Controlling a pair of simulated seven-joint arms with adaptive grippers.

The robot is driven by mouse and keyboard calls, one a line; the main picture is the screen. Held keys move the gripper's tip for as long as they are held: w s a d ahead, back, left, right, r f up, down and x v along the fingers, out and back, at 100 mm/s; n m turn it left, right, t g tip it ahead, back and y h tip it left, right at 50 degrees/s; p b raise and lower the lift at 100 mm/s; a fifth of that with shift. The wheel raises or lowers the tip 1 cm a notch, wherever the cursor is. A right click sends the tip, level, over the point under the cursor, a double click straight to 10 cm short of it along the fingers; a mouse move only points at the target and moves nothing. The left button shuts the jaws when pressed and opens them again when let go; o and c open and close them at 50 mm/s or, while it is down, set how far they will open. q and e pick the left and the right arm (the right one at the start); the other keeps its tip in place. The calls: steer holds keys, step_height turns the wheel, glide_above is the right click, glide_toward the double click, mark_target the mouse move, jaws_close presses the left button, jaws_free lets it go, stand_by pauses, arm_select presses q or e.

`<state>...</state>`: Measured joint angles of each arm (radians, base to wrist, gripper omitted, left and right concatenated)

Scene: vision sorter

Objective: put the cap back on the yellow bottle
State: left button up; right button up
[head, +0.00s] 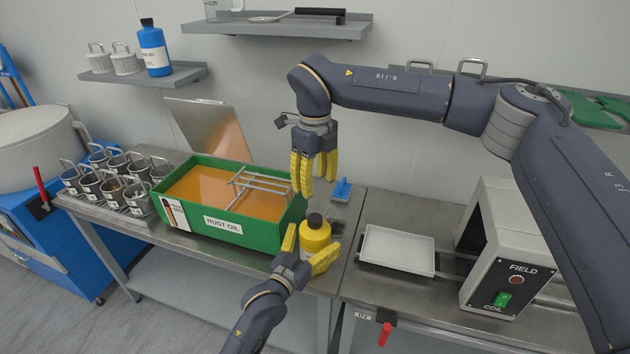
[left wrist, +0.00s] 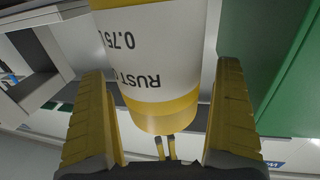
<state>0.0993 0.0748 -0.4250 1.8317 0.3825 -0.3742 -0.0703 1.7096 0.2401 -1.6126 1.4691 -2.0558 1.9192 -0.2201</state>
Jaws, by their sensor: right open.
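The yellow bottle (head: 314,240) stands upright at the front of the left bench, near the green box. A black cap (head: 314,220) sits on top of its neck; I cannot tell how tight it is. My right gripper (head: 315,190) is open and empty, pointing down above and behind the bottle.
A green box (head: 232,228) of orange liquid with a metal rack (head: 262,186) stands left of the bottle. Several metal cups (head: 112,190) are farther left. A small blue-handled tool (head: 342,189) lies behind. A white tray (head: 398,250) and a coil machine (head: 508,262) stand right.

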arm_select(q)
steer(key=v, duration=1.2)
steer(key=shift+r, duration=0.1)
